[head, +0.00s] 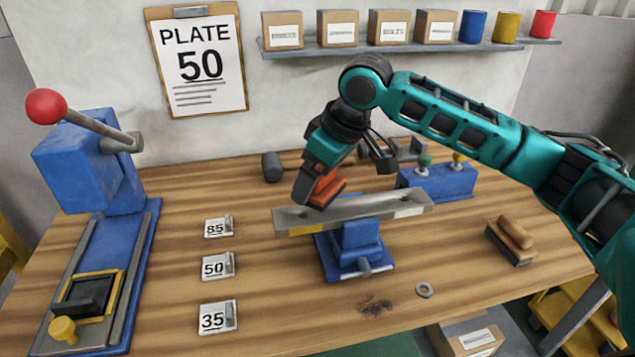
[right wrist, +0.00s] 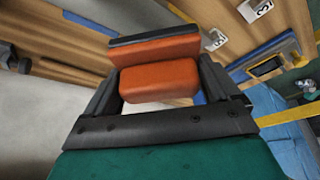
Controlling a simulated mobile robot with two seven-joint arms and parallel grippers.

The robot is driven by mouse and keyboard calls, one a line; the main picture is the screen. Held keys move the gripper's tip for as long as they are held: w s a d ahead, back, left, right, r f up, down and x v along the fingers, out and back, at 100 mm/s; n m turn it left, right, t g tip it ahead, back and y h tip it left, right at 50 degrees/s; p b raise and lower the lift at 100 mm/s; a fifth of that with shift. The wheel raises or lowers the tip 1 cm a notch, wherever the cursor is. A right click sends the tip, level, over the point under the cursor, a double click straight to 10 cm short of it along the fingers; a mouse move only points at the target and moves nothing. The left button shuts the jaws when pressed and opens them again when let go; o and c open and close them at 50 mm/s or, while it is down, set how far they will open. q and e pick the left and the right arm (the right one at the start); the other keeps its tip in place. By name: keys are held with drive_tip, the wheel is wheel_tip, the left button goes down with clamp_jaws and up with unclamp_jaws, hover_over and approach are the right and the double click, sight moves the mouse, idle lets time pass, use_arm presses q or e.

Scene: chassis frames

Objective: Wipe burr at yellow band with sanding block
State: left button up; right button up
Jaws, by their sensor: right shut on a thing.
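A grey metal bar (head: 375,207) lies across a blue vise (head: 355,250) on the wooden bench. Its front face carries a yellow band (head: 309,230) toward the left end and a white band (head: 409,211) toward the right. My right gripper (head: 316,190) is shut on the orange sanding block (head: 329,185), whose dark underside strip shows in the right wrist view (right wrist: 155,80). The block is at the bar's left half, close to the top face above the yellow band; I cannot tell whether it touches. No burr can be made out clearly. My left gripper is not in view.
A brush (head: 512,238) and a washer (head: 424,290) lie at the right and front. A blue fixture with knobs (head: 437,182) stands behind the bar. Number cards (head: 218,267) lie left, beside a blue lever press (head: 95,170). Bench between cards and vise is clear.

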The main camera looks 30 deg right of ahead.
drive_tip(key=shift+r, duration=1.9)
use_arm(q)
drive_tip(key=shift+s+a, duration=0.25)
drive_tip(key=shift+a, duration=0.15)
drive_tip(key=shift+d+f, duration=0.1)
